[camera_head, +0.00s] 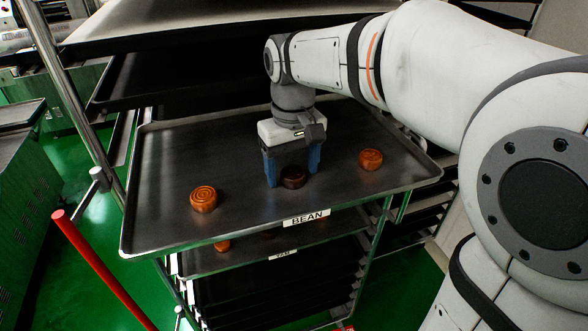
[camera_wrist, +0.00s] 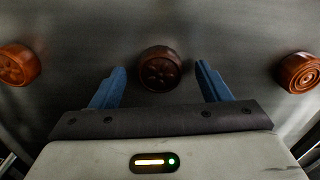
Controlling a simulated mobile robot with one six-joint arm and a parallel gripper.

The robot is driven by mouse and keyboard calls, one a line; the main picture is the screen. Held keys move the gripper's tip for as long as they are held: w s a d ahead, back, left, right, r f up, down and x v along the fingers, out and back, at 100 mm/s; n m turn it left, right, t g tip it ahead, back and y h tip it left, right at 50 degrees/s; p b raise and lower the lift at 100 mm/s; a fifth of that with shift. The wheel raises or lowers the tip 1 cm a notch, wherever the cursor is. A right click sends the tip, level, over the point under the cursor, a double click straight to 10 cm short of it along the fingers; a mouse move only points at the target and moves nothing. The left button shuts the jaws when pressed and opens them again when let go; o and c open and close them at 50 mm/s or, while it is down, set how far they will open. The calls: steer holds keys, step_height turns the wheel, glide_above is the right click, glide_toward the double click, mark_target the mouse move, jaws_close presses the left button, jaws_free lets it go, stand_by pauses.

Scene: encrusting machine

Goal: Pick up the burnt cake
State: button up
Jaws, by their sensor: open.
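The burnt cake (camera_head: 293,178) is small, round and dark brown. It sits on the top tray (camera_head: 160,225), near the front edge behind the BEAN label. In the wrist view the burnt cake (camera_wrist: 160,69) lies between and slightly beyond the blue fingertips. My gripper (camera_head: 292,182) is open, pointing down, with one blue finger on each side of the cake. A gap shows on both sides in the wrist view (camera_wrist: 160,82), so the fingers do not touch it. Whether the fingertips touch the tray is not clear.
An orange-brown cake (camera_head: 203,199) sits to the left on the same tray, and another (camera_head: 370,159) to the right. A dark tray (camera_head: 130,85) hangs above at the back. A red bar (camera_head: 95,260) stands at front left. Lower trays are stacked below.

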steer(key=shift+f, duration=0.15)
steer(key=shift+c, duration=0.2)
steer(key=c, duration=1)
steer(key=shift+c, duration=0.2)
